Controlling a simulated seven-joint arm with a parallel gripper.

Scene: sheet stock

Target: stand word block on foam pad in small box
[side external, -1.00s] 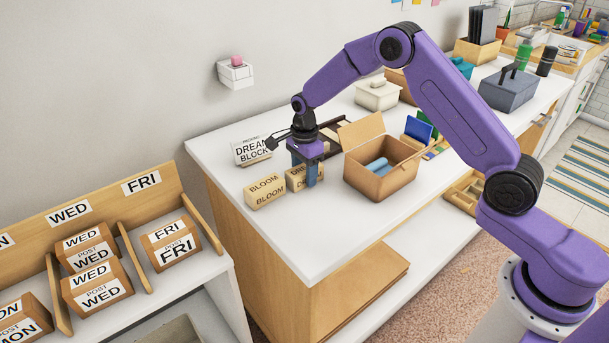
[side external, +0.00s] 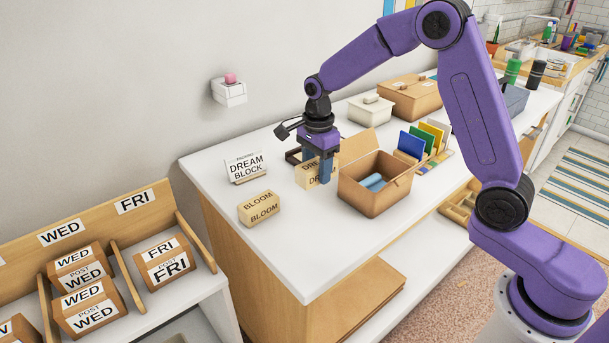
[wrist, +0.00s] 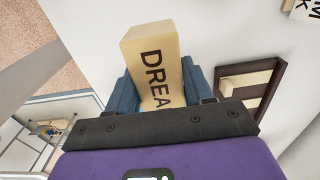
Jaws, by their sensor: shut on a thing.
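My gripper (side external: 321,170) is shut on a pale wooden block marked DREAM (side external: 305,175), just left of the open small cardboard box. In the wrist view the DREAM block (wrist: 155,66) sits between the blue fingers, its lettering partly hidden by the gripper body. The block appears raised a little above the counter. The small box (side external: 366,195) stands open with its flap up. Inside it is a blue-grey foam pad (side external: 373,182), seen only in part. A sign reading DREAM BLOCK (side external: 246,168) stands at the back left of the counter.
A BLOOM block (side external: 259,208) lies on the white counter to the left. A dark tray (wrist: 250,88) lies behind my gripper. Coloured upright sheets (side external: 420,140) stand behind the box. The counter's front left (side external: 300,255) is clear.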

